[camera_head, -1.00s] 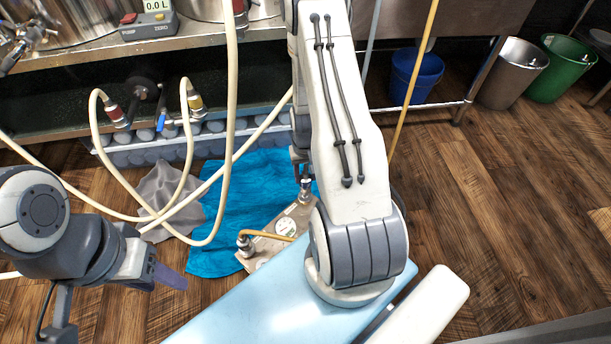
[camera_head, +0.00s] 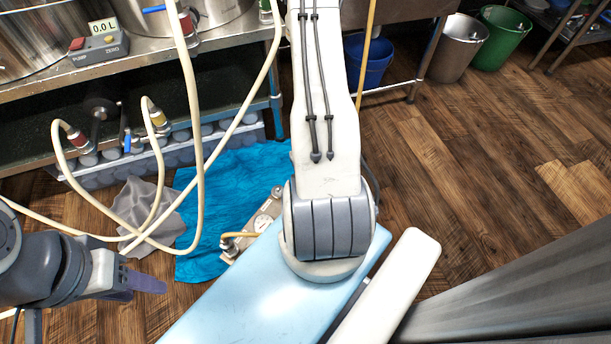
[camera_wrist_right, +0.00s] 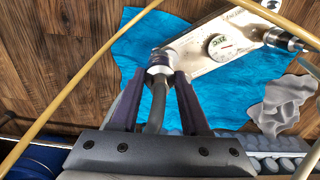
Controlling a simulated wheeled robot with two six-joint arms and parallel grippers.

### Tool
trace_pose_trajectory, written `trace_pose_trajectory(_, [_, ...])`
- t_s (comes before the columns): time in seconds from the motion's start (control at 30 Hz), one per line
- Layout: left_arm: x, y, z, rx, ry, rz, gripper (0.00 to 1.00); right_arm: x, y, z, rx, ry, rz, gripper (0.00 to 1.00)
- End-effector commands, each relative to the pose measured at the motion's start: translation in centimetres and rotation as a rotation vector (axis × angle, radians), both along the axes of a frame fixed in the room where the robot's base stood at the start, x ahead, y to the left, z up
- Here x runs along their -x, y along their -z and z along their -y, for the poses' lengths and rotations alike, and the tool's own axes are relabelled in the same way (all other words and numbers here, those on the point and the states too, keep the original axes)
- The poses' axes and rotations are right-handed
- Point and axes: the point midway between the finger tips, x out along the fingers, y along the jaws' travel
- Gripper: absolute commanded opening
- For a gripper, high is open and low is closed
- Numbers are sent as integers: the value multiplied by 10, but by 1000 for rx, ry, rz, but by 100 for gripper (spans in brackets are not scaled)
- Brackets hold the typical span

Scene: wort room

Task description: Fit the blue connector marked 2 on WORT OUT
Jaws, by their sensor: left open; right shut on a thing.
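The metal plate chiller (camera_head: 256,225) lies on a blue towel (camera_head: 205,245), partly hidden by my right arm in the head view. The right wrist view shows its pale plate (camera_wrist_right: 195,55) with a round label. My right gripper (camera_wrist_right: 158,95) is shut on a grey hose end with a connector (camera_wrist_right: 160,66), at one port of the chiller. Its number and blue marking cannot be read. I cannot tell whether it is seated. The WORT OUT lettering is not legible. My left gripper (camera_head: 148,283) is open and empty, left of the chiller.
A red connector (camera_head: 78,139) and a yellow connector (camera_head: 158,120) with cream hoses sit under the shelf (camera_head: 150,68). The hoses loop over a grey cloth (camera_head: 150,212). A metal bucket (camera_head: 457,48) and a green bucket (camera_head: 501,40) stand behind clear floor.

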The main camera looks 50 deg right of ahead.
Motion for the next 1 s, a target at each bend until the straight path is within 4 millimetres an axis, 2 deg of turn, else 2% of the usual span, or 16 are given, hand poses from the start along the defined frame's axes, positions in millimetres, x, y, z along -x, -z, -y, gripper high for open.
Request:
trace_pose_trajectory(0.17, [0,-4,0,0,0,0,50,0,-4,0,0,0,0,0])
trace_pose_trajectory(0.83, [0,-45,0,0,0,0,50,0,-44,0,0,0,0,0])
trace_pose_trajectory(1.0, [0,-47,0,0,0,0,50,0,-46,0,0,0,0,0])
